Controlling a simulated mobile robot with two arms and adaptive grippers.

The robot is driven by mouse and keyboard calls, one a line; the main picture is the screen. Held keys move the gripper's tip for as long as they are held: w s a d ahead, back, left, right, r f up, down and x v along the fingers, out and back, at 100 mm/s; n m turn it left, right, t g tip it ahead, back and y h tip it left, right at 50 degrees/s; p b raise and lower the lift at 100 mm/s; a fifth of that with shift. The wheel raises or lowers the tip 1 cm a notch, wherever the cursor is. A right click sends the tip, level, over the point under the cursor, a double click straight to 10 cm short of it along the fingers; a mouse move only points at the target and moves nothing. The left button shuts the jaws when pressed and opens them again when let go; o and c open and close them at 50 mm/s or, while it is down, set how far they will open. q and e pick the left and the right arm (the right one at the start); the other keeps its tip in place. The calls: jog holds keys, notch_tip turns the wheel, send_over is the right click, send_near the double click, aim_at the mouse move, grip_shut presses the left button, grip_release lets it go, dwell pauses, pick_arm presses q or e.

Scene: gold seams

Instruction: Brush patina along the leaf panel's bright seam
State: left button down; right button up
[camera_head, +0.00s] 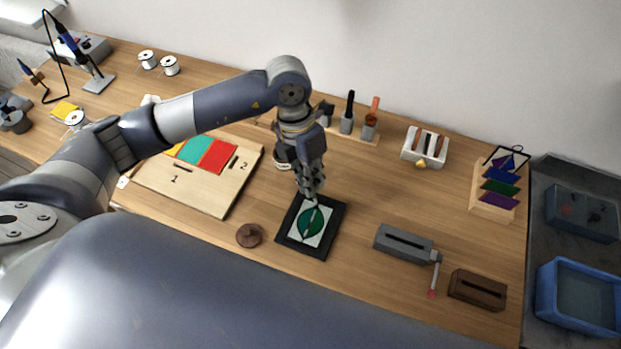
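The leaf panel (311,228) lies flat in a black square tray (291,237) near the table's front middle. It shows a dark green leaf on a white ground, with a thin pale line along the leaf. My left gripper (313,194) points down over the panel's far edge. Its fingers are small and dark here, so I cannot tell whether they are open or shut on something, nor whether they touch the panel. Two upright handled tools, one black (348,109) and one red-orange (371,116), stand in a wooden rack behind. My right gripper is not in view.
A brown round piece (249,235) lies left of the tray. A wooden board with coloured pieces (203,192) is farther left. A grey slotted block (402,243) with a crank and a brown slotted block (477,290) sit to the right. Table between tray and grey block is clear.

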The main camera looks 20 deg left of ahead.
pick_arm(q)
jog(key=shift+s+d+p+v, duration=0.1)
jog(key=shift+d+p+v, duration=0.1)
jog(key=shift+p+v, duration=0.5)
jog(key=shift+s+d+p+v, duration=0.15)
jog(key=shift+p+v, duration=0.2)
jog(key=shift+v, duration=0.7)
jog(key=shift+s+d+p+v, duration=0.1)
jog(key=shift+d+p+v, duration=0.1)
jog(key=shift+p+v, duration=0.5)
jog(key=shift+r, duration=0.3)
jog(key=shift+f+b, duration=0.15)
jog(key=shift+b, duration=0.25)
jog(key=shift+a+f+b, duration=0.1)
jog(key=shift+f+b, duration=0.55)
jog(key=shift+b, duration=0.05)
jog(key=shift+r, duration=0.1)
